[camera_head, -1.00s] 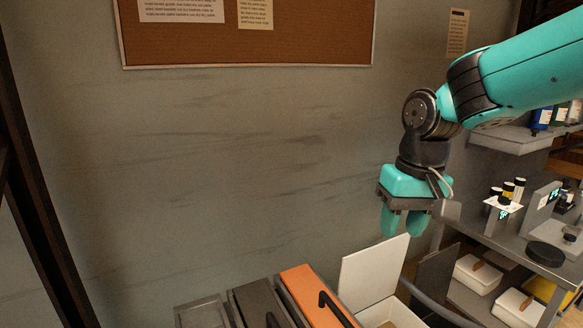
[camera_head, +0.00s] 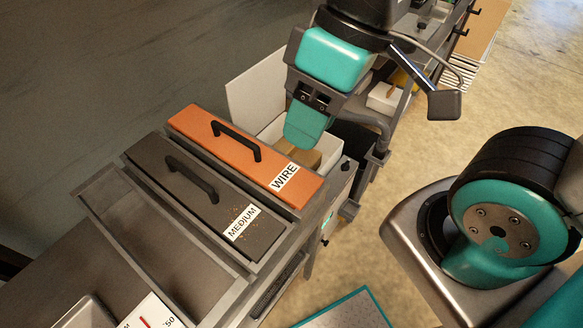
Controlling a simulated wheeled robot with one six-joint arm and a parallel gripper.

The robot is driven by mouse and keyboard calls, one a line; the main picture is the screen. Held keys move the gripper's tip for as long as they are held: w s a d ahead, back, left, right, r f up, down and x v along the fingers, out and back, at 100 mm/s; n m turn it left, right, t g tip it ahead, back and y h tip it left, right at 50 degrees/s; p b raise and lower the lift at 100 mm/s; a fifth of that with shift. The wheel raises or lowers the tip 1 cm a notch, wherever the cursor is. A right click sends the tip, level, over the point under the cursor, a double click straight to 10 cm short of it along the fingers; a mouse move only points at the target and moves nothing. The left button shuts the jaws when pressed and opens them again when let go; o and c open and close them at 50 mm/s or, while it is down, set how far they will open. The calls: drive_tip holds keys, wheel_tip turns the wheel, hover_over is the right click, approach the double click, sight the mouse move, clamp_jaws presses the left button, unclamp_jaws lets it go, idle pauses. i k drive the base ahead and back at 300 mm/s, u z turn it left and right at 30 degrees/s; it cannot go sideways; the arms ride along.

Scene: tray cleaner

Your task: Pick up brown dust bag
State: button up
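A brown thing (camera_head: 304,158), which may be the brown dust bag, lies inside an open white box (camera_head: 330,152) beyond the orange lid. It is partly hidden by my gripper and the lid, so its full shape is unclear. My gripper (camera_head: 304,138) points down over the box with its teal fingertips just above or in front of the brown thing. I cannot tell whether they touch it. The fingers overlap from this angle, so the gap between them does not show.
An orange lid (camera_head: 240,150) marked WIRE and a dark lid (camera_head: 185,185) marked MEDIUM, each with a black handle, lie left of the box. A grey tray (camera_head: 150,235) is beside them. The box's raised white flap (camera_head: 252,100) stands behind. Open floor (camera_head: 400,190) is at right.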

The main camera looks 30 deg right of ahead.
sight(312, 158)
drive_tip(key=z, duration=0.4)
drive_tip(key=k, duration=1.1)
drive_tip(key=z, duration=0.65)
drive_tip(key=i, duration=1.3)
drive_tip(key=u, duration=0.95)
